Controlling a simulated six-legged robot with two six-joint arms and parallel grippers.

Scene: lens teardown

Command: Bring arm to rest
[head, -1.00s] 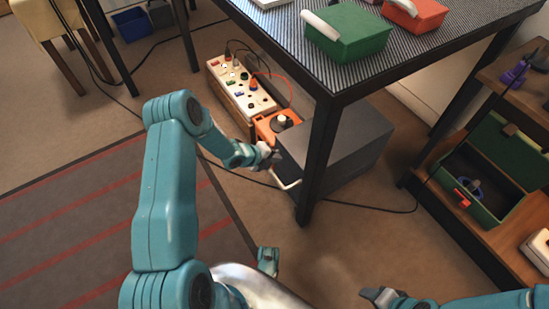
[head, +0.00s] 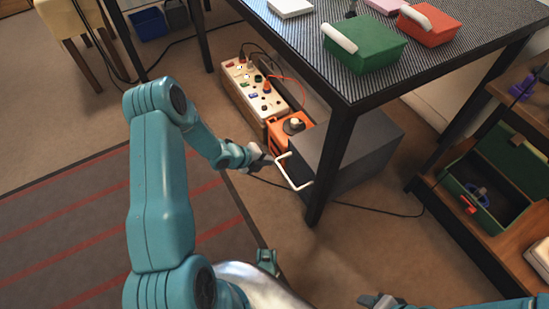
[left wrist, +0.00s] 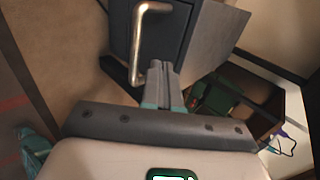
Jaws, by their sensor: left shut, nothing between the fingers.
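My left arm comes in from the left in the head view. Its gripper (head: 264,162) is shut and empty, just left of the pale handle (head: 291,172) of a dark grey cabinet (head: 365,140) under the table. In the left wrist view the closed fingers (left wrist: 162,78) show with the metal handle (left wrist: 142,38) and the cabinet front (left wrist: 174,30) beyond them. I cannot tell the exact gap to the handle. My right gripper (head: 372,300) shows at the bottom edge of the head view; its jaws are unclear.
A striped-top table (head: 375,75) with a dark leg (head: 330,170) carries a green box (head: 364,52) and a red box (head: 428,26). An orange unit (head: 289,130) and a control panel (head: 252,85) stand beside the cabinet. A wooden shelf (head: 480,215) holds an open green case (head: 505,205). A cable crosses the floor.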

